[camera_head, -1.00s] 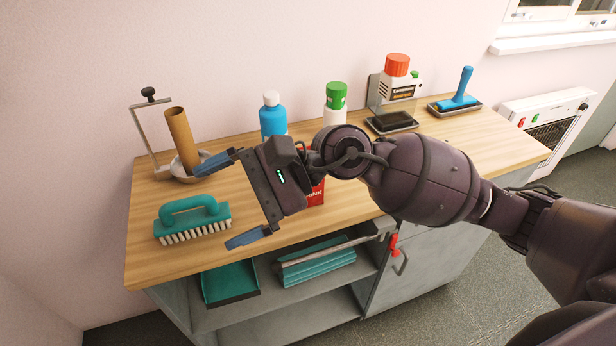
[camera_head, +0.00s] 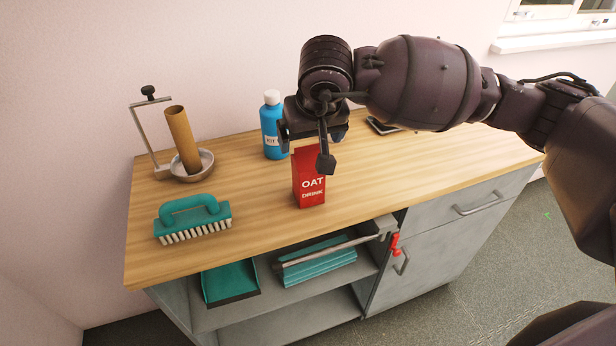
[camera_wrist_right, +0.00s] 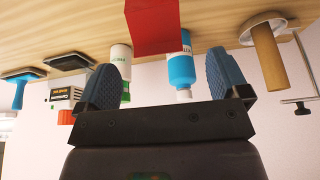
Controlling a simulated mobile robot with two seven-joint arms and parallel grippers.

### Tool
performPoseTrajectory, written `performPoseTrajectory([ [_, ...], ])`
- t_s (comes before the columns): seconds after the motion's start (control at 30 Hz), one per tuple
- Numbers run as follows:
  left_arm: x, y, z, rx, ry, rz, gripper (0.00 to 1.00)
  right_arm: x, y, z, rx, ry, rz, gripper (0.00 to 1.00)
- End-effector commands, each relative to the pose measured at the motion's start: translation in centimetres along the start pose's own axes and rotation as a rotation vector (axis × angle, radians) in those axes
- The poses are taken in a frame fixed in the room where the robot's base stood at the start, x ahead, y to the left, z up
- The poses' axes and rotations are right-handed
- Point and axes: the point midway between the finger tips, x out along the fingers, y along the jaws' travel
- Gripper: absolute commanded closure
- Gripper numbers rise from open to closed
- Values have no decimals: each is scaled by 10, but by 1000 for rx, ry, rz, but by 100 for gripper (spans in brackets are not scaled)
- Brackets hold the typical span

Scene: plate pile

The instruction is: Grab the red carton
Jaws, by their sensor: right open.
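The red carton (camera_head: 309,187), marked "OAT DRINK", stands upright on the wooden worktop (camera_head: 255,215) near its front edge. My right gripper (camera_head: 327,148) is above and behind the carton's top in the head view, with one finger in front of part of that top. In the right wrist view the picture is upside down. There the red carton (camera_wrist_right: 153,27) shows at the top, beyond the open, empty fingers of my right gripper (camera_wrist_right: 168,76). I cannot tell whether a finger touches the carton. My left gripper is not in view.
A blue bottle (camera_head: 273,128) stands behind and left of the carton. A teal brush (camera_head: 193,218) and a metal bowl with a brown tube (camera_head: 183,140) are further left. A white bottle (camera_wrist_right: 117,58) and red-capped container (camera_wrist_right: 67,96) show in the wrist view.

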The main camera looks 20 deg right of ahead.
Motion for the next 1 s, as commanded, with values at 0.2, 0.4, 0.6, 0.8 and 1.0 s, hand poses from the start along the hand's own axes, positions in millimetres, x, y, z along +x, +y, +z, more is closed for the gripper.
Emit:
performPoseTrajectory([
  [0.2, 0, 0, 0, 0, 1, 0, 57, 16, 0, 0, 0, -1, -1, 6],
  [0.4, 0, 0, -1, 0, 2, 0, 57, 37, 2, -3, 2, -4, -2, 6],
  [0.6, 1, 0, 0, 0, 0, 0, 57, 61, 3, -4, 1, -2, -3, 6],
  [0.8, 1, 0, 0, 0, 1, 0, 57, 67, 4, -5, -1, 0, -3, 6],
  [1.0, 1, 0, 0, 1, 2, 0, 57, 67, 4, -5, -1, 0, -3, 16],
])
